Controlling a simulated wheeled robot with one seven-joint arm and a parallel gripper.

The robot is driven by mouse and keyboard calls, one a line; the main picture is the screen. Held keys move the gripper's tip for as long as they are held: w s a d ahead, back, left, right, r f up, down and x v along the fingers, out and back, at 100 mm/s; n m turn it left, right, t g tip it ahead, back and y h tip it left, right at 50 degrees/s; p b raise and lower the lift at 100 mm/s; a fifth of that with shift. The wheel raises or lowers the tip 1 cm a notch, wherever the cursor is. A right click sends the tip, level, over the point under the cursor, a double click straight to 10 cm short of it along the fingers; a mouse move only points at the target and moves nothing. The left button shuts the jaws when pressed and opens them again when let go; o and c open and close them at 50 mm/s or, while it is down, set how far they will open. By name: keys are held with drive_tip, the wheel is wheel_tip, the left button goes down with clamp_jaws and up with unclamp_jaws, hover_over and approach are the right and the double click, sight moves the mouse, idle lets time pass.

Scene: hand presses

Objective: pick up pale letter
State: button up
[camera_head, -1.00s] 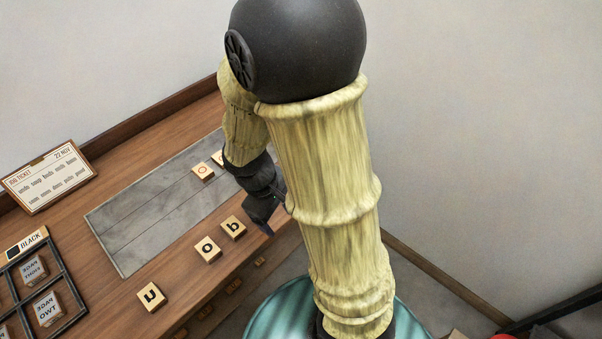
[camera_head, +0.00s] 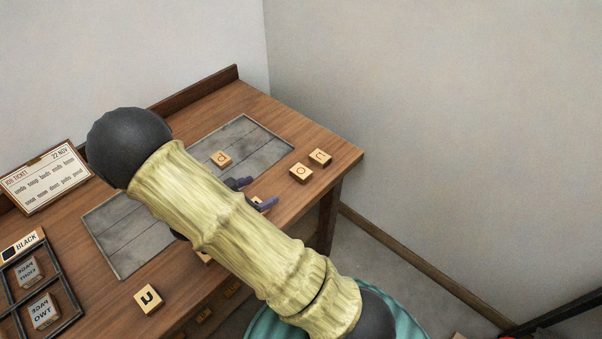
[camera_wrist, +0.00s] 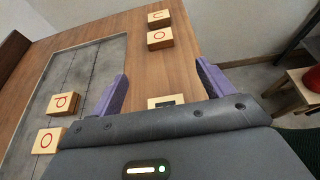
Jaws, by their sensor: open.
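Several pale wooden letter blocks lie on the wooden bench; I cannot tell which one is the pale letter. My gripper (camera_head: 253,193) is low over the bench's front side, with its purple fingers spread apart. In the wrist view my gripper (camera_wrist: 163,70) is open, and a pale block with a dark mark (camera_wrist: 160,102) shows between the fingers, mostly hidden by the gripper body. A red-lettered block (camera_head: 221,159) lies on the grey slab. Two more (camera_head: 300,173) (camera_head: 320,157) lie to the right.
The grey slab (camera_head: 262,140) is set in the bench. A block marked "u" (camera_head: 149,298) lies at front left, near the dark-framed tray (camera_head: 76,318). A job ticket card (camera_head: 45,180) stands at the back. My arm hides the middle of the bench.

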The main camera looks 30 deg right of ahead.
drive_tip(key=p, duration=0.1)
approach(298, 173)
drive_tip(key=x, duration=0.4)
drive_tip(key=shift+w+d+f, duration=0.1)
drive_tip(key=shift+d+f, duration=0.05)
drive_tip(key=shift+d, duration=0.2)
drive_tip(key=p+x, duration=0.1)
drive_tip(key=x, duration=0.4)
idle(0.5)
drive_tip(key=c, duration=1.1)
